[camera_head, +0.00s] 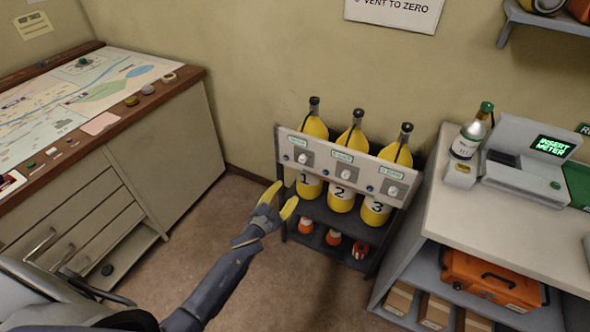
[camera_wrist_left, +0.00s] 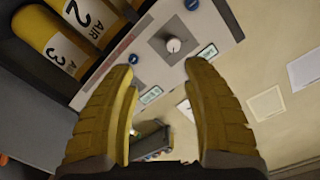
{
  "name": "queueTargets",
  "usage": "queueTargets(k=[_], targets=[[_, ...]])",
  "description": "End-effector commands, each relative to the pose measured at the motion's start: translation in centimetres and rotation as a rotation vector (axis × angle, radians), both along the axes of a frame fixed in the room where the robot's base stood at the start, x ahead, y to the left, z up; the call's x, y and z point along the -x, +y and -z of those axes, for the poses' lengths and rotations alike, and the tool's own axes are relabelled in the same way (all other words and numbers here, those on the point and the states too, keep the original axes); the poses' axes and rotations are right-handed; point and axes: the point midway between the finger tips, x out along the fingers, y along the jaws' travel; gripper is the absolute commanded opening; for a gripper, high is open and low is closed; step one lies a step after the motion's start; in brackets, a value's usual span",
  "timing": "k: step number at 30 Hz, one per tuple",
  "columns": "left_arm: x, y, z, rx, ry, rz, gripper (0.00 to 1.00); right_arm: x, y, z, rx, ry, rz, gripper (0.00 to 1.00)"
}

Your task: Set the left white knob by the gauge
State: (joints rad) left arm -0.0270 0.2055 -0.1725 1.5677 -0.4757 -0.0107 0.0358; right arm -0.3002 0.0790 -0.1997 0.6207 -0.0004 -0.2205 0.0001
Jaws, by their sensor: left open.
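A pale panel (camera_head: 323,153) runs across the front of three yellow bottles. The left white knob (camera_head: 302,158) sits on its left end, below a small lit green gauge display (camera_head: 298,141). My left gripper (camera_head: 282,198) is in front of the panel, below and left of this knob. Its yellow fingers are spread, with nothing between them. The left wrist view shows a white knob (camera_wrist_left: 173,45) on a dark plate, beyond the open fingers (camera_wrist_left: 163,85); I cannot tell which knob it is. The knob's pointer is too small to read. My right gripper is not in view.
The middle white knob (camera_head: 345,174) and right white knob (camera_head: 392,190) share the panel. A map cabinet (camera_head: 152,152) stands left. A counter (camera_head: 480,215) with a meter device (camera_head: 527,160) and bottle (camera_head: 468,139) stands right. Floor between is clear.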

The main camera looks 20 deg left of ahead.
Motion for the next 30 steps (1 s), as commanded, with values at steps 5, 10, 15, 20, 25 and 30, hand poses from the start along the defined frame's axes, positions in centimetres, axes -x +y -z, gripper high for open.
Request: queueTargets(k=[5,10,15,20,25,30], targets=[[2.1,0.1,-0.2,0.486,0.042,-0.067,0.49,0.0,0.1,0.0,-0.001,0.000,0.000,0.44],[2.1,0.6,-1.5,0.786,0.044,-0.082,0.49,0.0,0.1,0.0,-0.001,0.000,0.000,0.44],[1.8,0.5,-1.7,0.881,0.052,-0.081,0.49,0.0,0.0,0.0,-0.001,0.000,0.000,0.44],[0.2,0.4,-1.7,0.887,0.052,-0.080,0.49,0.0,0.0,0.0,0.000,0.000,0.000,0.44],[-2.7,0.0,-1.7,0.884,0.051,-0.080,0.49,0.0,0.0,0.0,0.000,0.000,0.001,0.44],[-5.7,-0.4,-1.7,0.884,0.052,-0.079,0.49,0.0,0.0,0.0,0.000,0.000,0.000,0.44]])
